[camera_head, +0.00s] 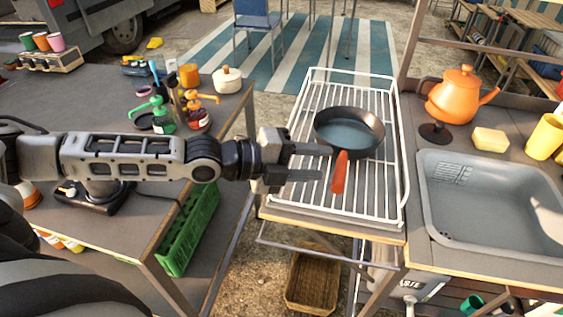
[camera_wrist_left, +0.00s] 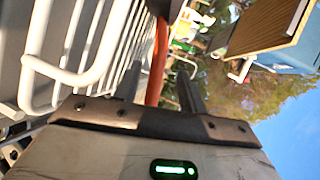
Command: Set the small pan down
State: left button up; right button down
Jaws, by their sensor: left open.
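The small dark pan (camera_head: 349,130) sits upright on the white wire rack (camera_head: 304,207), its orange-red handle (camera_head: 340,172) pointing toward me. My left gripper (camera_head: 322,162) is open just to the left of the handle. Its two fingers point at the handle, and the tips appear apart from it. In the left wrist view the orange handle (camera_wrist_left: 157,62) shows between the open fingers (camera_wrist_left: 160,88); the pan's bowl is not visible there. My right gripper is in neither view.
A sink (camera_head: 490,205) lies right of the rack, with an orange kettle (camera_head: 463,95) and yellow sponge (camera_head: 490,139) behind it. A counter with pump bottles (camera_head: 163,115), a white pot (camera_head: 227,80) and a green crate (camera_head: 189,232) is at left. The rack has raised wire edges.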

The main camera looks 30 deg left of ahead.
pick_arm(q)
jog(key=v, duration=0.6)
jog(key=shift+s+a+r, duration=0.15)
jog(key=shift+s+a, duration=0.3)
jog(key=shift+s, duration=0.05)
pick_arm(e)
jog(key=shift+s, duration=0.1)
